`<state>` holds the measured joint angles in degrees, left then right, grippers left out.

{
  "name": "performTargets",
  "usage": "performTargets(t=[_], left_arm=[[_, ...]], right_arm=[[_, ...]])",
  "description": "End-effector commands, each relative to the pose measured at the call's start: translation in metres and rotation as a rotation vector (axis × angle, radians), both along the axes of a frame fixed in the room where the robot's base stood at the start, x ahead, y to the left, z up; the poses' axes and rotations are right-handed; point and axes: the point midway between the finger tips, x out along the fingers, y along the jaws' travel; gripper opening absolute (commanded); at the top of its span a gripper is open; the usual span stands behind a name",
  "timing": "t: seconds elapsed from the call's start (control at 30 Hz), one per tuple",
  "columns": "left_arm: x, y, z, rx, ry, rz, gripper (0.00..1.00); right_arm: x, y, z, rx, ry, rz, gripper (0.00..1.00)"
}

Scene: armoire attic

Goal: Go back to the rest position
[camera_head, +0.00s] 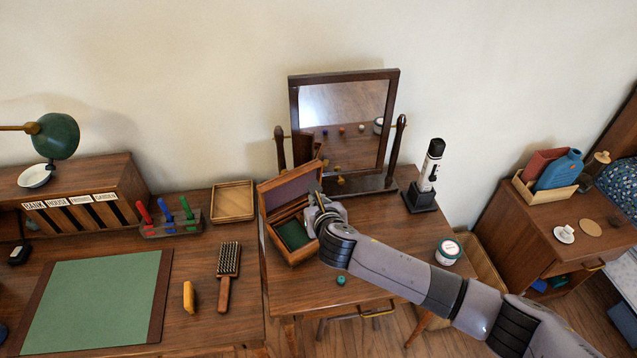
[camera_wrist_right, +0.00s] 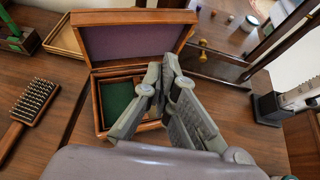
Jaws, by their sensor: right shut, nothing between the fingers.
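My right arm comes in from the lower right in the head view, and its gripper (camera_head: 318,208) is over the right side of an open wooden box. In the right wrist view the gripper's fingertips (camera_wrist_right: 165,75) are together with nothing between them, in front of the box. The wooden box (camera_head: 277,243) has its lid raised, with a purple lining (camera_wrist_right: 130,42) and a green-lined compartment (camera_wrist_right: 117,100). The gripper hides part of the box's right side. My left gripper is in neither view.
A mirror (camera_head: 345,105) stands behind the box, and a black-and-white device (camera_head: 431,170) on a stand is to the right. A white jar (camera_head: 448,252) is close beside my forearm. A small teal item (camera_head: 341,280) lies in front. A brush (camera_head: 227,270) is at left.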

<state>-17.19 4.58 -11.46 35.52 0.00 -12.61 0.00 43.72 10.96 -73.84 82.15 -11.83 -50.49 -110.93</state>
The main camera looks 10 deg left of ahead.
Motion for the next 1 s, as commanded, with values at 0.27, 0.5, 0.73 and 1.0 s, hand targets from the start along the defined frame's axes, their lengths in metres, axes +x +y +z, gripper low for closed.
performTargets(t=[0.27, 0.5, 0.73, 1.0], left_arm=[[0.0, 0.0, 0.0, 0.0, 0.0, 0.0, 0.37], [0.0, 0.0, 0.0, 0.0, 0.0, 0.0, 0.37], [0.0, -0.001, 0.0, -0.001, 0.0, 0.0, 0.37], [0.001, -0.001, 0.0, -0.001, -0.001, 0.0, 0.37]], right_arm=[[-0.015, 0.002, -0.005, 0.086, 0.056, -0.042, 0.0], [-0.089, -0.015, -0.024, 0.677, 0.428, -0.457, 0.0], [-0.167, -0.088, -0.045, 1.278, 0.744, -1.108, 0.0], [-0.256, -0.186, -0.062, 1.735, 0.787, -1.823, 0.0]])
